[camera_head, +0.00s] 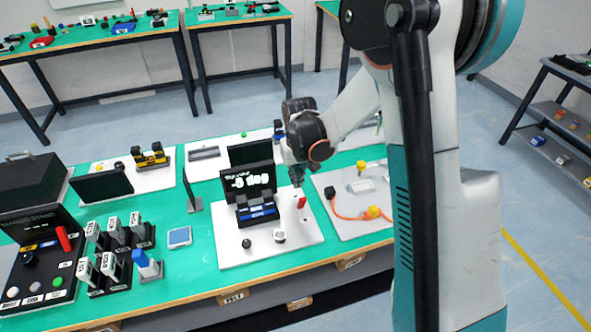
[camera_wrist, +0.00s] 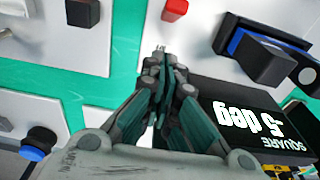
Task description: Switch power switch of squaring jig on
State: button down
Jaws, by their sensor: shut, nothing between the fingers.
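The squaring jig is a white base plate (camera_head: 262,252) with a black display (camera_head: 248,182) and a black and blue block (camera_head: 257,212) in front of it. In the wrist view the display (camera_wrist: 262,128) shows upside-down text with "SQUARE" and "deg". A small red switch (camera_head: 302,202) stands upright on the plate, right of the block; it also shows at the top of the wrist view (camera_wrist: 174,9). Whether it is on or off I cannot tell. My gripper (camera_head: 298,182) is shut and empty, pointing down just behind the switch and apart from it. Its fingertips (camera_wrist: 159,50) are together.
A black knob (camera_head: 246,243) and a round white-topped part (camera_head: 279,237) sit at the plate's front. Right of it lies a white panel (camera_head: 350,187) with an orange cable (camera_head: 345,215). Left stand several labelled upright blocks (camera_head: 112,230) and a blue-framed pad (camera_head: 179,237).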

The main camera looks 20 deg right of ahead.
aim_at(302, 203)
jog(key=shift+s+f, duration=0.2)
jog(key=shift+s, duration=1)
jog(key=shift+s+f+b, duration=0.15)
jog(key=shift+s+b, duration=0.15)
jog(key=shift+s+f+b, duration=0.25)
jog(key=shift+s+b, duration=0.1)
jog(key=shift+s, duration=0.85)
jog(key=shift+w, duration=0.1)
